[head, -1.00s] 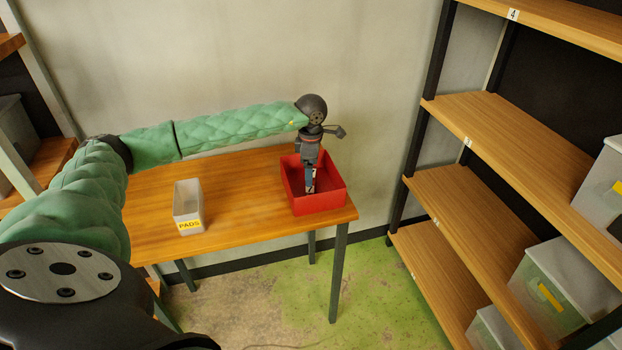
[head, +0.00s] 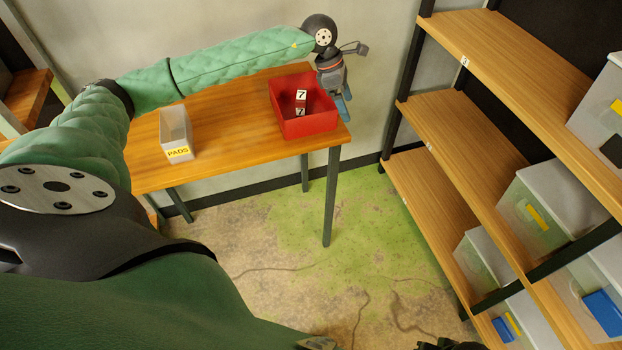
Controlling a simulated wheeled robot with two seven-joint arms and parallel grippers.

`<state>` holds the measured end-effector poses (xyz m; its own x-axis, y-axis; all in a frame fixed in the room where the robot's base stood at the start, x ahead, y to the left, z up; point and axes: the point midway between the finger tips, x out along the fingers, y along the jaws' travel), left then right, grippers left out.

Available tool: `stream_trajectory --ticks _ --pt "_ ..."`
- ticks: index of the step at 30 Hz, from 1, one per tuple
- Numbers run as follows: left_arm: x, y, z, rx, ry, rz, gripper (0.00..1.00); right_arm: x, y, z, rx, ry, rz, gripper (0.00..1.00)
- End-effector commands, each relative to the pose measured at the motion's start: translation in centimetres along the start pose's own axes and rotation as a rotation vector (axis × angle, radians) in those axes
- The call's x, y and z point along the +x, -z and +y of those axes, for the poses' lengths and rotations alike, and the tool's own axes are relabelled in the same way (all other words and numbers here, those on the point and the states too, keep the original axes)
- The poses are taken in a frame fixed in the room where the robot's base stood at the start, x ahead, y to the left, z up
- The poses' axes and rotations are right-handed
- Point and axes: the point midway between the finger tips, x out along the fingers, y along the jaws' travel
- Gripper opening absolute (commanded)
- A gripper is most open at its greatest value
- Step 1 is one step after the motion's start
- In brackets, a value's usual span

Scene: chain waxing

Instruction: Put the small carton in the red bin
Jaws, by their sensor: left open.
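The red bin (head: 305,127) stands on the wooden table near its right end. The small carton (head: 301,96) is inside the bin, showing two white labels marked 7. Its lower part is hidden by the bin's front wall. My left gripper (head: 342,106) is beside the bin's right wall, past the table's right end, with its blue fingers pointing down. It is open and apart from the carton. I cannot tell whether it touches the bin. My right gripper is not seen.
A grey box labelled PADS (head: 175,135) stands on the table (head: 225,120) to the left of the bin. A wooden shelf unit (head: 470,165) with lidded clear boxes (head: 548,205) stands at the right. The floor (head: 290,235) between is mostly clear.

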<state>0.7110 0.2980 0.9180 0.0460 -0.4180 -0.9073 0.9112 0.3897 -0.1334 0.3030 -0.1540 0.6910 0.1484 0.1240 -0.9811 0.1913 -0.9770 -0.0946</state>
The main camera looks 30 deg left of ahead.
Motion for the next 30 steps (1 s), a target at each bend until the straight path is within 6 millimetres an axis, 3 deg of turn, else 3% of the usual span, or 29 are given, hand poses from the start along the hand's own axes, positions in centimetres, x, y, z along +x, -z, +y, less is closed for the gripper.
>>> stream_trajectory --ticks 1,6,12,15,19,23,26,30 --pt "2.2 -2.3 -2.0 -0.006 0.047 -0.098 0.85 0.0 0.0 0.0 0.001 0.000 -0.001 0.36" --pt "6.0 -10.2 -8.4 -0.100 0.206 -0.466 0.85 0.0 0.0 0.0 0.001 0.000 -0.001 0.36" --pt "6.2 -17.1 -14.1 -0.329 0.396 -0.878 0.85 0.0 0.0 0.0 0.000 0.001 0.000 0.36" --pt "5.4 -19.3 -15.6 -0.488 0.485 -1.066 0.85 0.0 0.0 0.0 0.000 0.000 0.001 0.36" --pt "4.1 -20.5 -16.3 -0.736 0.589 -1.287 0.85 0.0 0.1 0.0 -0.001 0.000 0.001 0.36" --pt "3.4 -19.9 -15.7 -1.027 0.672 -1.477 0.85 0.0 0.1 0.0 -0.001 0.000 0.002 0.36" --pt "3.6 -18.2 -14.9 -1.278 0.718 -1.596 0.85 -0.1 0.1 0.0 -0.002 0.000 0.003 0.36" --pt "5.3 -14.4 -13.9 -1.664 0.750 -1.716 0.85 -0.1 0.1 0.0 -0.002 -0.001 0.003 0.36"
